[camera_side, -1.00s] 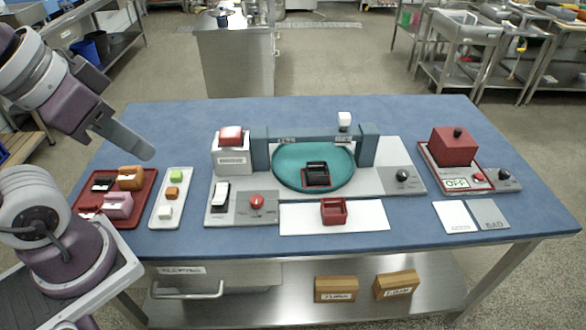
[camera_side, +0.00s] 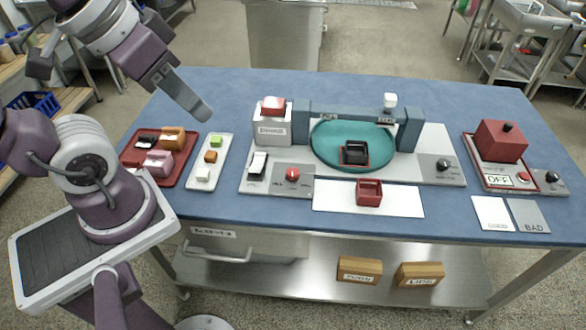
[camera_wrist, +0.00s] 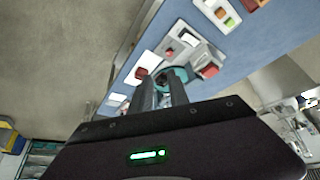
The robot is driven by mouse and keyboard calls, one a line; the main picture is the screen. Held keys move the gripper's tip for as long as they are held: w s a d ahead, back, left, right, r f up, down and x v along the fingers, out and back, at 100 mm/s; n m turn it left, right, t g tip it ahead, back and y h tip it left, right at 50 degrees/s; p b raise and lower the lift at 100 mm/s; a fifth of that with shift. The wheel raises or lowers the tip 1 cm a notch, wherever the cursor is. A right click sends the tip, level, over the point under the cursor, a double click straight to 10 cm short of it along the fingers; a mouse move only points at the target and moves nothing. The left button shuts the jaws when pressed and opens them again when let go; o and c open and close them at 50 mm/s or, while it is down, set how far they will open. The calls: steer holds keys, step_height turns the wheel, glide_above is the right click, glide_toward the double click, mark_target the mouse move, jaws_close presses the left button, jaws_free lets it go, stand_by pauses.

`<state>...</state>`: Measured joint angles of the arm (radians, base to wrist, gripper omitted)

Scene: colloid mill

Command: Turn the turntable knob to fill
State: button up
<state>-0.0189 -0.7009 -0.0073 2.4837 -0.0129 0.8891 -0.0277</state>
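The teal round turntable (camera_side: 325,155) sits mid-table under a blue-grey bridge, with a black open box (camera_side: 354,153) on it. A black knob (camera_side: 443,164) is on the grey plate right of the turntable. A red knob (camera_side: 292,175) is on a grey panel at front left, beside a black-and-white rocker switch (camera_side: 257,165). The knob markings are too small to read. My gripper (camera_side: 205,112) is in the air above the table's left part, away from both knobs. In the wrist view my gripper (camera_wrist: 163,88) shows two fingers with a gap and nothing between them.
A red tray (camera_side: 187,172) with coloured blocks and a white tray (camera_side: 196,183) stand at left. A red open box (camera_side: 369,192) sits on a white mat (camera_side: 335,200) in front. A red-topped unit (camera_side: 500,141) with another black knob (camera_side: 551,176) stands at right.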

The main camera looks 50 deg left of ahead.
steer(key=o, duration=0.5)
steer(key=w+n, duration=0.1)
steer(key=w, duration=0.1)
steer(key=w+f+n+g, duration=0.1)
steer(key=w, duration=0.2)
steer(key=w+f+n+g, duration=0.1)
steer(key=w+n, duration=0.1)
steer(key=shift+w+a+f, duration=0.25)
steer(key=shift+w+a, duration=0.05)
steer(key=shift+o, duration=0.2)
steer(key=n+g+h, duration=0.3)
steer(key=n+h, duration=0.1)
steer(key=n, duration=0.9)
glide_above(293, 171)
steer(key=a, duration=0.3)
step_height(293, 171, down, 21)
steer(key=shift+h, duration=0.3)
steer(key=x, duration=0.6)
steer(key=shift+s+a+f, duration=0.2)
steer(key=shift+f, duration=0.1)
steer(key=shift+d+f, duration=0.2)
steer(key=shift+f, duration=0.2)
jaws_close()
